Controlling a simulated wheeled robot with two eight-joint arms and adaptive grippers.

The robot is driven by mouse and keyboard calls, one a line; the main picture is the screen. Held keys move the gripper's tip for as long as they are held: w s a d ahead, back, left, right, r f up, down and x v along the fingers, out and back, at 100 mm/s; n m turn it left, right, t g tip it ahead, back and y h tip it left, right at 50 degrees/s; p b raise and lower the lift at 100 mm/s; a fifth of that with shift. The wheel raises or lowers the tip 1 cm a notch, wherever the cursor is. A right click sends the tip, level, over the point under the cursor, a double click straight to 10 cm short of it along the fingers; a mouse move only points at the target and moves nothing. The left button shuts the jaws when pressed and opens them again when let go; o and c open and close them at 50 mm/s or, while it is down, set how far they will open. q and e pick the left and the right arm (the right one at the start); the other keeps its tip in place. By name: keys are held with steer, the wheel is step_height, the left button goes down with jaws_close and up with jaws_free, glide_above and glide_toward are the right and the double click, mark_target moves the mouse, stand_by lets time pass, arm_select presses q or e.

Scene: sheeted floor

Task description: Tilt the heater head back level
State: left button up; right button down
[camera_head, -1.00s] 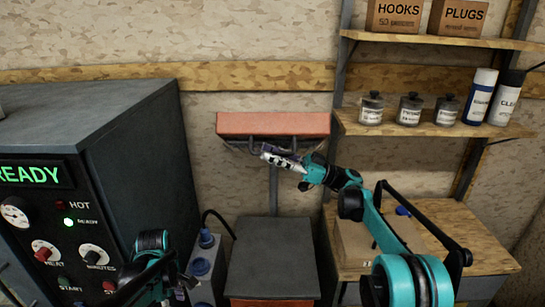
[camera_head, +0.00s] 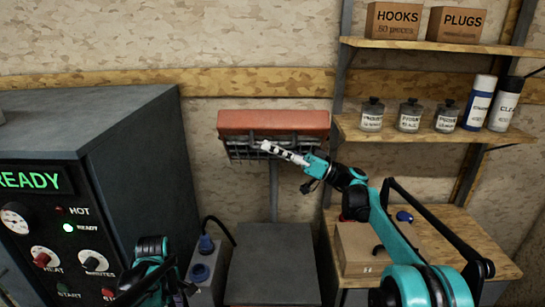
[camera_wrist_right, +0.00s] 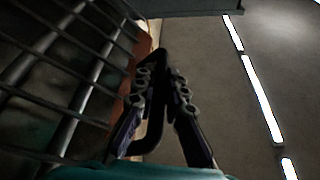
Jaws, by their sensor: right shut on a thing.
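The heater head (camera_head: 273,121) has an orange-red housing and sits at the top of a thin post against the back wall. Its dark wire grille (camera_head: 243,150) faces partly toward me, below the housing. My right gripper (camera_head: 268,147) reaches in from the right to the front of the grille. In the right wrist view, the fingers (camera_wrist_right: 158,75) close on a dark bent bar handle (camera_wrist_right: 152,135) beside the grille (camera_wrist_right: 85,75). My left gripper (camera_head: 158,280) is low at the left; its fingers are not clear.
A grey cabinet (camera_head: 140,160) with a lit READY panel stands at the left. A wooden shelf (camera_head: 400,134) with jars and bottles is right of the heater. A cardboard box (camera_head: 360,250) rests on the bench below my right arm. A grey-topped stand (camera_head: 272,265) is under the heater.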

mark_target(273, 126)
steer(key=r+m+t, duration=0.1)
steer(key=m, duration=0.1)
steer(key=w+r+m+t+h, duration=0.1)
steer(key=r+m, duration=0.1)
steer(key=w+r+m+t, duration=0.1)
steer(key=r+m, duration=0.1)
steer(key=m, duration=0.1)
steer(key=shift+w+r+h, duration=0.15)
steer(key=shift+w+h, duration=0.1)
steer(key=shift+h, duration=0.05)
steer(key=shift+w+r+m+t+h, duration=0.25)
steer(key=shift+w+r+m, duration=0.25)
steer(key=shift+m, duration=0.35)
steer(key=shift+w+r+m+t+h, duration=0.15)
steer(key=shift+w+r+m+h, duration=0.25)
steer(key=shift+m, duration=0.45)
steer(key=shift+w+d+r, duration=0.1)
steer(key=shift+r, duration=0.05)
steer(key=c, duration=1.6)
jaws_free()
steer(key=shift+o, duration=0.2)
steer(key=v, duration=1.2)
steer(key=shift+f, duration=0.2)
